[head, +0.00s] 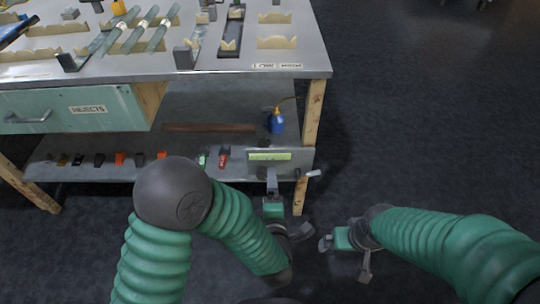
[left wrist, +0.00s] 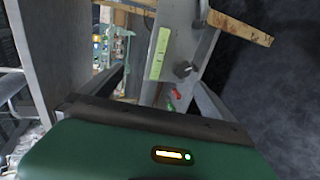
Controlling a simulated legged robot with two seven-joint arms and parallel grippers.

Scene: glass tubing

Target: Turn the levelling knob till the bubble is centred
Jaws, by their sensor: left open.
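The level vial, a pale yellow-green strip (head: 269,156), sits on a grey panel (head: 300,156) at the right front of the lower shelf. It also shows in the left wrist view (left wrist: 158,52). The bubble is too small to make out. A dark round knob (left wrist: 183,69) stands out from the panel beside the strip in the left wrist view; in the head view my gripper covers that spot. My left gripper (head: 287,206) is open, just in front of the panel below the strip. I see nothing held in it. My right gripper (head: 345,260) is open and empty, off to the right.
A blue oil can (head: 276,122) stands on the shelf behind the panel. Small coloured items, including a red one (head: 223,158), line the shelf's front edge. A wooden leg (head: 312,105) stands at the right corner. Glass tubes (head: 128,35) lie on the tabletop. Floor at right is clear.

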